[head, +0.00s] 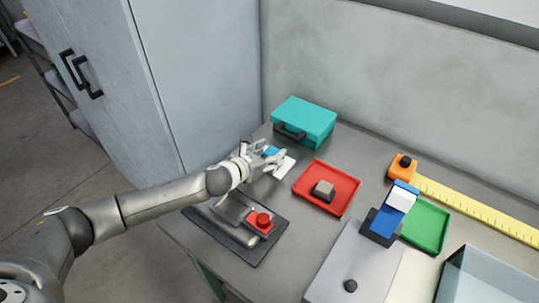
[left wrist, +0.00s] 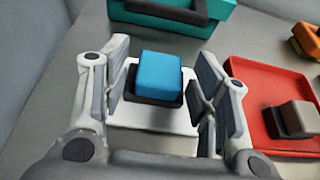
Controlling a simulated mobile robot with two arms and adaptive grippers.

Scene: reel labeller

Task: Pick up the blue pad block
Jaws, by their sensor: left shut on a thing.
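The blue pad block (left wrist: 160,72) has a blue top and a dark base. It is between the fingers of my left gripper (left wrist: 163,84), over a white plate (left wrist: 150,120). The gripper is shut on the block, though the finger contact is not clear in the left wrist view. In the head view, my left gripper (head: 272,152) reaches in from the left, and only a bit of the blue block (head: 270,151) shows between the fingers. I cannot tell whether the block is touching the plate. My right gripper is not in view.
A teal case (head: 305,118) stands behind the gripper. A red tray (head: 343,203) with a grey block (head: 323,190) is to the right. A dark base with a red button (head: 264,220) lies under my arm. A blue and white device (head: 390,212) and green tray (head: 432,218) are farther right.

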